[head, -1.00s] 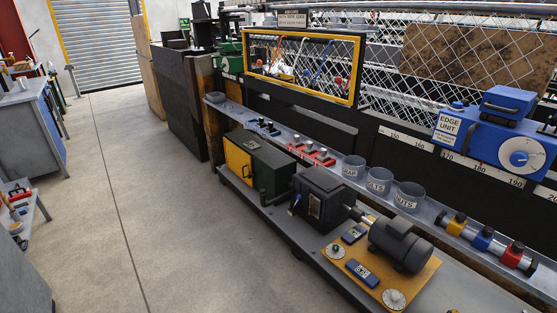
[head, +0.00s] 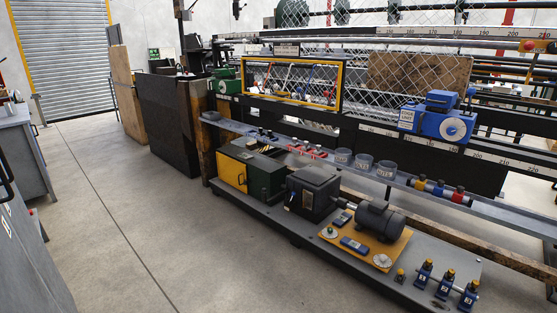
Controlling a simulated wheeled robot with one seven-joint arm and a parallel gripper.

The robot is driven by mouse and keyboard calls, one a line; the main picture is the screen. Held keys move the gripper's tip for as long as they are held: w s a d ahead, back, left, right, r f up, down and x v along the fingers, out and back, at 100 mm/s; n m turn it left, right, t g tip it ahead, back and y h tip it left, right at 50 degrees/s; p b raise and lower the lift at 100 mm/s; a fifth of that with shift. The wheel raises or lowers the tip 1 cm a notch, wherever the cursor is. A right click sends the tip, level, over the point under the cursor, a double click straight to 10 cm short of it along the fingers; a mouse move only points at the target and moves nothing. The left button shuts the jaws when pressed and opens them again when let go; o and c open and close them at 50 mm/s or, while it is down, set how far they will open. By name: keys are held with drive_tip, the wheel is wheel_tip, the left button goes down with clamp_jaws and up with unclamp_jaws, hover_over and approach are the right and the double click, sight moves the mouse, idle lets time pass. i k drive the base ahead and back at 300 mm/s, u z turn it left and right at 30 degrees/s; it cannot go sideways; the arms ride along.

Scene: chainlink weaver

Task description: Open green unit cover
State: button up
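A green unit (head: 228,80) stands at the left end of the long machine, beside the dark panels. It is small and partly hidden, and I cannot tell its cover's state. A dark green box (head: 267,178) sits at the left end of the low grey shelf. Its yellow front panel (head: 231,173) looks shut, with a small dark handle. I cannot tell which of the two the task means. My gripper is not in view.
A black gearbox (head: 313,192) and a motor (head: 380,221) stand right of the green box. Grey cups (head: 363,162) line the rail above. The blue edge unit (head: 436,120) is at right. Concrete floor (head: 130,215) is clear in front; grey cabinets (head: 25,240) stand at left.

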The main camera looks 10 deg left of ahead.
sight(224, 72)
drive_tip(key=u, duration=0.45)
drive_tip(key=i, duration=0.9)
drive_tip(key=u, duration=0.6)
drive_tip(key=i, duration=1.3)
drive_tip(key=z, duration=0.5)
drive_tip(key=i, duration=1.5)
drive_tip(key=z, duration=0.65)
